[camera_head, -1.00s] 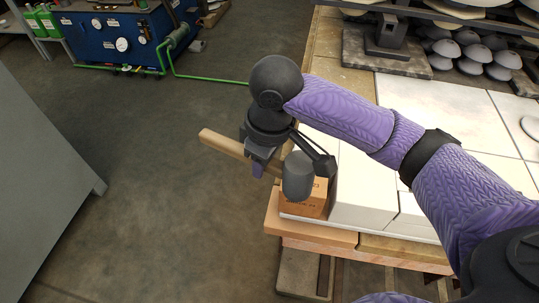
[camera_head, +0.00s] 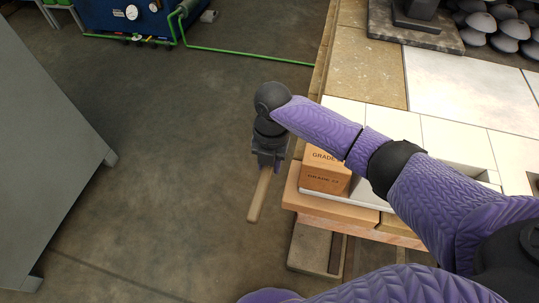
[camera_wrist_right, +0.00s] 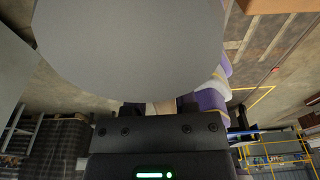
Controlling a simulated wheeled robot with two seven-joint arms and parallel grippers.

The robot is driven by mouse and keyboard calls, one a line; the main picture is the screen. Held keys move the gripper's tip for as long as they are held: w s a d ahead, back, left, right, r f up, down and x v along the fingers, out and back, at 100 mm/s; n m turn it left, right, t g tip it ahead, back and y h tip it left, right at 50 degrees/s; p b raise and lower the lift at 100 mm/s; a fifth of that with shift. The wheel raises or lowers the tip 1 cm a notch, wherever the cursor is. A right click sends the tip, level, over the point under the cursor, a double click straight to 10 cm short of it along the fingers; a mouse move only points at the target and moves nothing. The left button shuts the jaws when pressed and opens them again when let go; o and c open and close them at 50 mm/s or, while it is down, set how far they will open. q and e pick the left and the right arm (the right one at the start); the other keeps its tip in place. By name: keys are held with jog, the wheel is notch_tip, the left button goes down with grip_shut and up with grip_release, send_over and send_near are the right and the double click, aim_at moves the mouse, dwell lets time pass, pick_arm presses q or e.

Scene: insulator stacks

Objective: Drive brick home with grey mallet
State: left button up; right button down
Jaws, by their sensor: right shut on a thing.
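My right gripper (camera_head: 268,160) is shut on the grey mallet, out past the left edge of the bench and left of the brick. The mallet's wooden handle (camera_head: 259,197) points down the picture from the jaws. Its grey head is hidden in the head view, but the mallet head (camera_wrist_right: 130,45) fills the upper middle of the right wrist view. The orange brick (camera_head: 324,180), with dark "GRADE" lettering, sits at the bench's left corner against white blocks. The mallet does not visibly touch it. My left gripper is out of view.
White blocks (camera_head: 345,108) stand behind the brick. A grey cabinet (camera_head: 45,150) stands at left, and a green hose (camera_head: 240,53) crosses the floor. Open floor lies left of the bench.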

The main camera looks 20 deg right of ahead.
pick_arm(q)
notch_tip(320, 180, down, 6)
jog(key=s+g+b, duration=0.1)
jog(key=b, duration=0.5)
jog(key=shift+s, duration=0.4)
pick_arm(e)
notch_tip(320, 180, down, 8)
jog(key=s+d, duration=0.1)
jog(key=d, duration=0.1)
jog(key=shift+s+d+f, duration=0.15)
jog(key=shift+s+f, duration=0.1)
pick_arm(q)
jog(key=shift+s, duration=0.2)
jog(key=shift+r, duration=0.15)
pick_arm(e)
jog(key=shift+s+d, duration=0.1)
jog(key=shift+d, duration=0.05)
jog(key=shift+s+d+p, duration=0.15)
jog(key=shift+d+p, duration=0.1)
jog(key=shift+p, duration=0.1)
jog(key=shift+s+d, duration=0.3)
jog(key=shift+d, duration=0.1)
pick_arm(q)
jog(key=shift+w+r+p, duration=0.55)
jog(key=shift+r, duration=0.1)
pick_arm(e)
jog(key=shift+s+d, duration=0.25)
jog(key=shift+d, duration=0.15)
